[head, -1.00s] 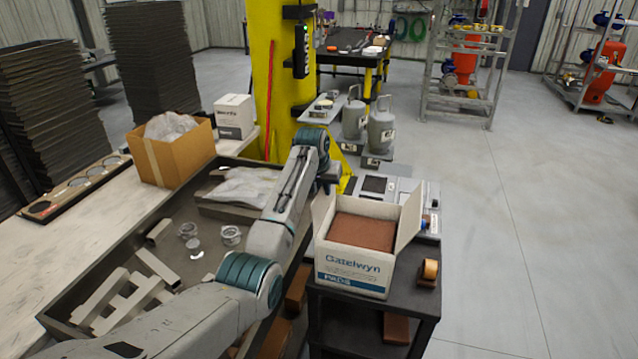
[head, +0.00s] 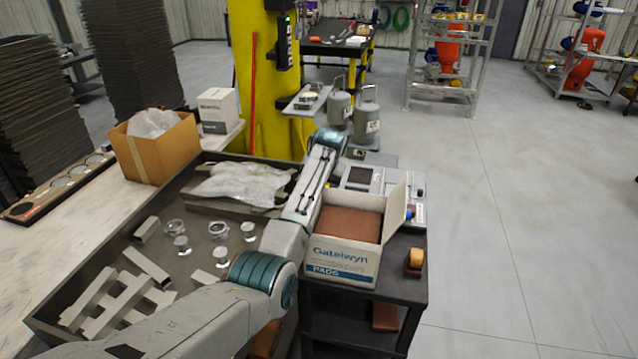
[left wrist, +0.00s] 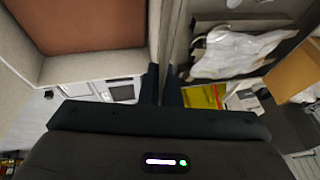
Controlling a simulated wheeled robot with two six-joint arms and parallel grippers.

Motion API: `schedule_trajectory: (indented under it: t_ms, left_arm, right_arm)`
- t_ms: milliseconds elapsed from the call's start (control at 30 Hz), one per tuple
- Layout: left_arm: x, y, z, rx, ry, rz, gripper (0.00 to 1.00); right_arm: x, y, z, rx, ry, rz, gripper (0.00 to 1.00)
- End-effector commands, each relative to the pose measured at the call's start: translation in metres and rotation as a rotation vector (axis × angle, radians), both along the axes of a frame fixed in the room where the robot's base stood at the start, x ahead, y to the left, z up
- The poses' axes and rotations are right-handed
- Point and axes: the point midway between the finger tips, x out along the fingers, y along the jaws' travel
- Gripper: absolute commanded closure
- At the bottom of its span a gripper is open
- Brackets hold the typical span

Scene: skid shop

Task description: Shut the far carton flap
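A white carton (head: 340,262) stands on a dark cart, holding a brown block of pads (head: 350,222). Its right flap (head: 396,204) stands up. In the left wrist view the carton wall (left wrist: 85,68) and brown contents (left wrist: 75,25) fill the upper left. My left arm crosses the carton's left side in the head view and hides its left flap; its fingertips are hidden there. In the left wrist view my left gripper (left wrist: 161,85) is beside the carton's far left corner, its fingers almost together with a thin gap. I cannot make out the far flap clearly. My right gripper is out of view.
A tray with a plastic bag (head: 240,184) and loose parts lies left. A yellow pillar (head: 262,95) rises behind. Open floor (head: 520,220) is at right.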

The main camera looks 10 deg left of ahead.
Motion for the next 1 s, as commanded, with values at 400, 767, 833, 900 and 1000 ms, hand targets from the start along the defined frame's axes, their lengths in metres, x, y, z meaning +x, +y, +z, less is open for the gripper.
schedule_trajectory:
  t_ms: [400,767,833,900,1000]
  left_arm:
    - [0.0,0.0,0.001,-0.001,-0.002,0.0,0.75]
    - [-0.014,-0.009,0.032,-0.003,-0.007,-0.001,0.75]
    - [-0.02,-0.012,0.046,-0.003,-0.008,-0.001,0.75]
    - [-0.026,-0.015,0.059,-0.002,-0.008,-0.002,0.75]
    - [-0.033,-0.018,0.075,-0.002,-0.006,0.0,0.75]
  right_arm:
    - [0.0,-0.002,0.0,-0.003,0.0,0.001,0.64]
    - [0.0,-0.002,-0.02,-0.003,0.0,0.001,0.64]
    - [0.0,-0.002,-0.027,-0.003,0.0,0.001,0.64]
    - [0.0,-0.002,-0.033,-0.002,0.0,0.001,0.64]
    - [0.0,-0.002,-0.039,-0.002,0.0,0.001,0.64]
